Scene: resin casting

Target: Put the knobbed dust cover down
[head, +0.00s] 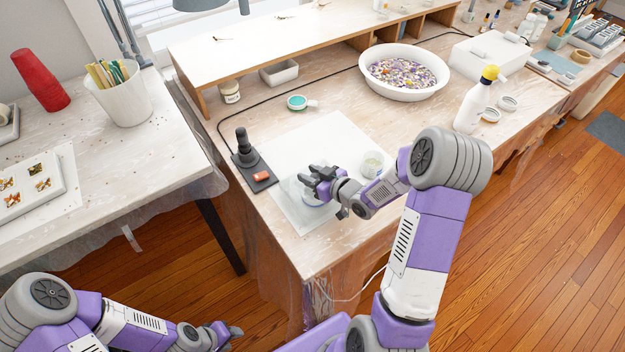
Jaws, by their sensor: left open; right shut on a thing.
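My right gripper (320,180) is over the white mat (333,140) on the workbench, its fingers pointing left. It is shut on the knobbed dust cover (310,199), a clear, faint shape mostly hidden under the gripper. I cannot tell whether the cover's rim touches the mat or what is beneath it. My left gripper (234,334) is open and empty, low at the bottom of the view, below the bench and away from the cover.
A clear cup (371,164) stands on the mat, right of my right gripper. A white bowl of beads (405,73) and a yellow-capped bottle (473,105) stand behind. The mat's far part is clear.

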